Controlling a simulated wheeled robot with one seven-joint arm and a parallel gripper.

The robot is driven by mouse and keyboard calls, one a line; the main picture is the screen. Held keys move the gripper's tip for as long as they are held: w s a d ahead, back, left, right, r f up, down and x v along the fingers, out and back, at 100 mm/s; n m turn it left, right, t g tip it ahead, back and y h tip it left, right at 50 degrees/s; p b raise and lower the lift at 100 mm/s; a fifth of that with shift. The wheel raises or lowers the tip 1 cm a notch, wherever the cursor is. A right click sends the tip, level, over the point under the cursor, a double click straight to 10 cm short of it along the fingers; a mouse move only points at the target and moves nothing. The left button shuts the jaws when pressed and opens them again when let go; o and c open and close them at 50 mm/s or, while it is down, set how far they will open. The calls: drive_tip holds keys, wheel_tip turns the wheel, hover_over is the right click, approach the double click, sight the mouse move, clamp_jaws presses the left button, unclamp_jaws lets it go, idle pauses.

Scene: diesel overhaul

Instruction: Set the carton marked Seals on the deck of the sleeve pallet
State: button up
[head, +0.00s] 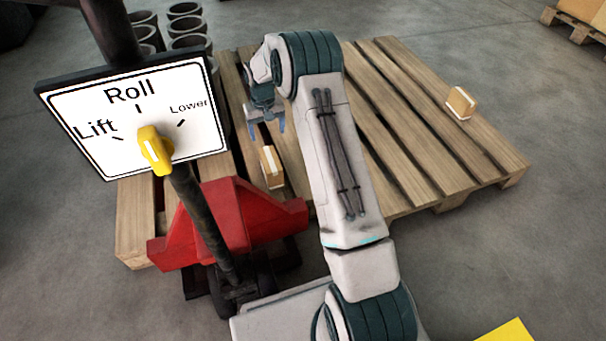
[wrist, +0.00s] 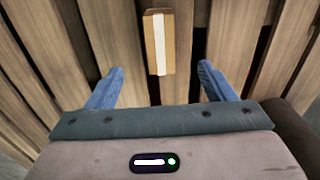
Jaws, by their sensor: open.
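A small tan carton with a white stripe (head: 271,166) sits upright on the slatted wooden pallet (head: 400,125), near its front left part. In the wrist view the carton (wrist: 160,45) shows beyond and between my fingertips, with bare slats around it. A similar small carton (head: 461,102) stands on the right part of the pallet. No Seals mark can be read on either. My gripper (head: 266,119) is open and empty above the pallet, just beyond the nearer carton in the head view. Its two blue fingers also show in the wrist view (wrist: 160,78).
Grey cylindrical sleeves (head: 187,42) stand at the back left; the sign hides their footing. A red pallet truck (head: 235,215) is at the pallet's front left, below a Roll/Lift/Lower sign (head: 95,120) with a yellow knob (head: 155,150). Another loaded pallet (head: 575,28) is far right.

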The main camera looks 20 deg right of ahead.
drive_tip(key=s+r, duration=1.8)
drive_tip(key=s, duration=0.1)
drive_tip(key=s+r+t, duration=0.1)
drive_tip(key=s, duration=1.8)
drive_tip(key=shift+s, duration=0.2)
drive_tip(key=shift+d+r, duration=0.1)
